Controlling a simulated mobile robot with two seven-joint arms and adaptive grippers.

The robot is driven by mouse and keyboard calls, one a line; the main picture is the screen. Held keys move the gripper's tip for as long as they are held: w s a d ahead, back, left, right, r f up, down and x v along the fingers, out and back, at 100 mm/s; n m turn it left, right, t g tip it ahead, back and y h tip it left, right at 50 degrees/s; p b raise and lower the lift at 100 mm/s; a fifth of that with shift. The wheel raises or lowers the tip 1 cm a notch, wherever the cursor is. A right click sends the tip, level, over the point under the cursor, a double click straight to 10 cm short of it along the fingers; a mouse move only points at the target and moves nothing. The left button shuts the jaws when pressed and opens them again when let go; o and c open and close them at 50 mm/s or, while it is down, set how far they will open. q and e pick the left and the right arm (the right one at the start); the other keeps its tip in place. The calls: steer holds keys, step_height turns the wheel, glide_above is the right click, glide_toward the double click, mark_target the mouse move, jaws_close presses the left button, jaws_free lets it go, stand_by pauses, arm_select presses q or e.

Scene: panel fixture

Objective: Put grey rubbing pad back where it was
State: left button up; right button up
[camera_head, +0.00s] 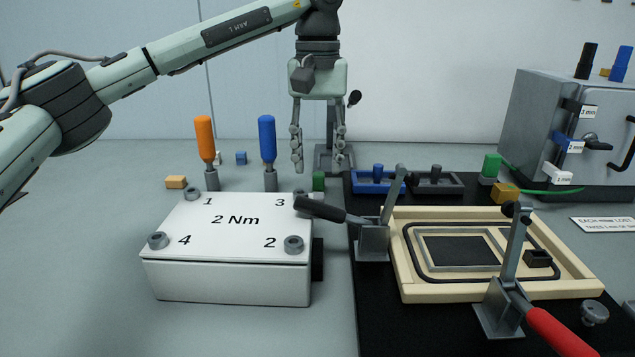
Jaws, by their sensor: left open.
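A dark grey pad with a knob handle (436,180), which looks like the grey rubbing pad, sits at the back of the black mat (375,290). A similar blue pad with a knob (377,180) sits just left of it. My left gripper (319,166) hangs pointing down, open and empty, left of both pads and behind the white box. It appears apart from both pads. My right gripper is not in view.
A white box marked 2 Nm (230,275) stands front left. Orange (204,140) and blue (267,140) handled tools stand behind it. A beige frame (408,285) lies on the mat between upright clamps (373,240). A grey cabinet (540,120) stands back right.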

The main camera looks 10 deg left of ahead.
mark_target(318, 195)
arm_select(q)
steer(key=shift+r, duration=2.25)
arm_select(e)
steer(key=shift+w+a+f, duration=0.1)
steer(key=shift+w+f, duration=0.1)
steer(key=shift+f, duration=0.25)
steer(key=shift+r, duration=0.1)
arm_select(q)
steer(key=shift+o, duration=0.4)
steer(key=shift+f, duration=0.1)
